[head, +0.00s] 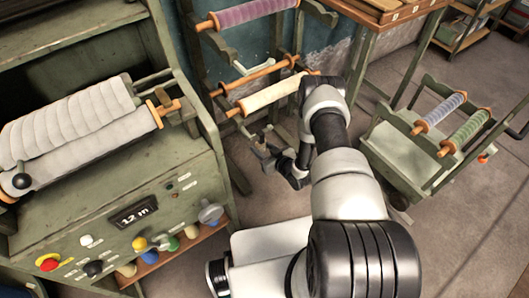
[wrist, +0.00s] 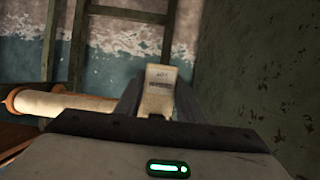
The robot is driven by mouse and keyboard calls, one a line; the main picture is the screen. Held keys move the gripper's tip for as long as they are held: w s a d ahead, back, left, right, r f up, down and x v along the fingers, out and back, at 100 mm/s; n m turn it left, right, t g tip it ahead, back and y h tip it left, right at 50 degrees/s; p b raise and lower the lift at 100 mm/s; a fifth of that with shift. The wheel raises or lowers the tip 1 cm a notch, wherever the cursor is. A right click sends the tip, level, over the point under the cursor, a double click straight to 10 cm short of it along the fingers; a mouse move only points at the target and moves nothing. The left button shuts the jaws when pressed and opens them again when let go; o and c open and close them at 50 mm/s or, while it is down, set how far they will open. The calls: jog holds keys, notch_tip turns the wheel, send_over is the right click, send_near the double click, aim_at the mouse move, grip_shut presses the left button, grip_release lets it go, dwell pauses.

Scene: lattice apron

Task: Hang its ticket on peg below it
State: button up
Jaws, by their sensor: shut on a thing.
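My gripper (head: 264,150) is low beside the green rack, below and in front of a cream roll (head: 275,93) on a wooden spindle. In the wrist view its fingers are shut on a small pale ticket (wrist: 159,88) with printed marks, which stands up between them. The ticket is too small to make out clearly in the head view. The cream roll with its orange end also shows at the left of the wrist view (wrist: 65,104). I cannot make out a peg clearly in either view.
A purple roll (head: 245,12) sits higher on the rack. A green machine (head: 150,190) with a grey padded roll stands at left. A green cart (head: 400,150) with blue and green spools stands at right. Bare floor (head: 260,205) lies between them.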

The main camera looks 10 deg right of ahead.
jog(key=shift+w+a, duration=0.25)
jog(key=shift+w, duration=0.25)
jog(key=shift+w+a, duration=0.2)
jog(key=shift+w, duration=0.3)
jog(key=shift+f+b, duration=0.65)
jog(key=shift+b, duration=0.25)
jog(key=o, duration=1.1)
jog(key=shift+s, duration=0.1)
jog(key=shift+d, duration=0.1)
jog(key=p+v, duration=0.3)
jog(key=v, duration=1.4)
jog(key=shift+s+d+r, duration=0.1)
jog(key=shift+d+r, duration=0.05)
jog(key=shift+r, duration=0.05)
